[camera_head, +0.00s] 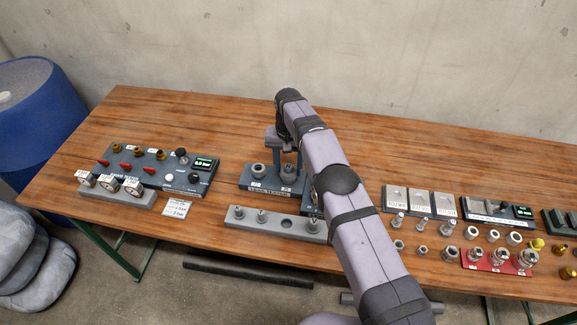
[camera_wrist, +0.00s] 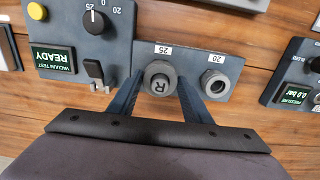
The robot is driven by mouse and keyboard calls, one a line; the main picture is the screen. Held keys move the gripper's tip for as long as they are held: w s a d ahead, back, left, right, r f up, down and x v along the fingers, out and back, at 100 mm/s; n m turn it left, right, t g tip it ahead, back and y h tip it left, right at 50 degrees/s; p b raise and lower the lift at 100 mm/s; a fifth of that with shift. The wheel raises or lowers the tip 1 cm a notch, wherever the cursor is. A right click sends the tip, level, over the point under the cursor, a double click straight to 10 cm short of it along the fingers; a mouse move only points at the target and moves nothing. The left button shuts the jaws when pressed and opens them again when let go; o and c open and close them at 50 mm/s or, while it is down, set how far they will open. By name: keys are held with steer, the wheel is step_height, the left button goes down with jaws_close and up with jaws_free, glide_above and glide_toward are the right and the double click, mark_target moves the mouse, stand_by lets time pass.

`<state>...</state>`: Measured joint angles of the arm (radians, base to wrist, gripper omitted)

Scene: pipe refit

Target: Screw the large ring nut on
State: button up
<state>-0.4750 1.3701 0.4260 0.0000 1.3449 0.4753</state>
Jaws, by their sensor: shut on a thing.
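In the wrist view, the large ring nut (camera_wrist: 147,72) is a grey ring around a round dark centre marked "R", at the spot labelled 25 on a grey-blue base (camera_wrist: 190,57). My gripper (camera_wrist: 160,80) has one finger on each side of it and is shut on it. In the head view my gripper (camera_head: 288,160) points down over the right spot of the leak tester base (camera_head: 245,183). How far the nut sits on its thread cannot be told. A smaller grey fitting (camera_wrist: 214,77) at the spot labelled 20 stands to the right, clear of the fingers.
A vacuum test panel (camera_wrist: 85,45) with a READY screen is close on the left in the wrist view. A grey rail (camera_head: 270,222) with several fittings lies in front of the base. A gauge panel (camera_head: 150,168) stands left; loose nuts and a red tray (camera_head: 497,262) lie right.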

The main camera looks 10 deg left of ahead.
steer(key=shift+f+b, duration=0.45)
stand_by(0.6)
steer(key=m, duration=0.6)
stand_by(0.5)
steer(key=m, duration=0.5)
steer(key=shift+m+b, duration=0.3)
steer(key=shift+m, duration=0.1)
steer(key=shift+m, duration=0.3)
